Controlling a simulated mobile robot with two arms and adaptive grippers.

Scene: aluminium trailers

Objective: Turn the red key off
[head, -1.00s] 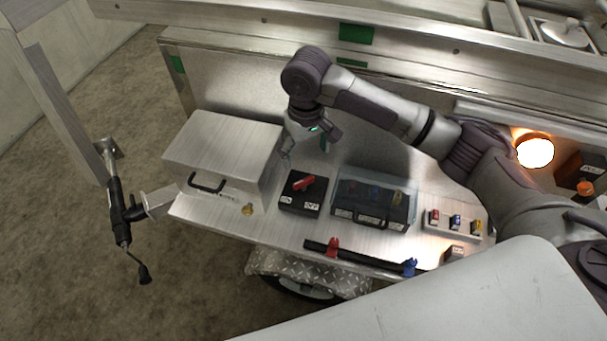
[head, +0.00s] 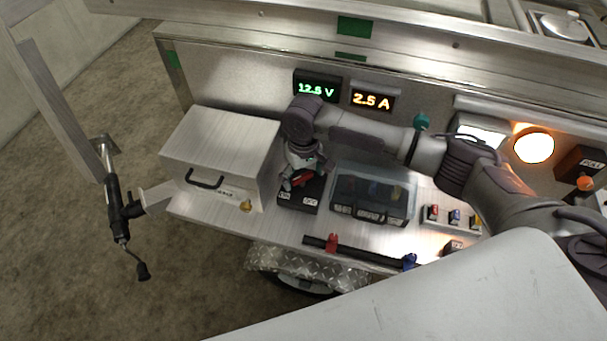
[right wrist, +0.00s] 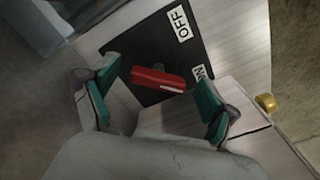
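The red key (head: 303,180) sits on a black switch box (head: 312,196) with white ON and OFF labels, on the metal counter. My right gripper (head: 304,174) is right above the key and partly hides it. In the right wrist view the key (right wrist: 158,80) lies between the two green-padded fingers of the right gripper (right wrist: 158,95), which are spread, with gaps on both sides. The OFF label (right wrist: 181,22) and the ON label (right wrist: 201,73) show beside it. The key's long axis runs roughly across the finger gap. My left gripper is out of view.
A metal box (head: 225,150) with a black handle stands left of the switch. A clear-lidded case (head: 372,197) stands close on the right. Displays read 12.5 V (head: 317,88) and 2.5 A (head: 372,100). An orange lamp (head: 533,146) glows at right.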

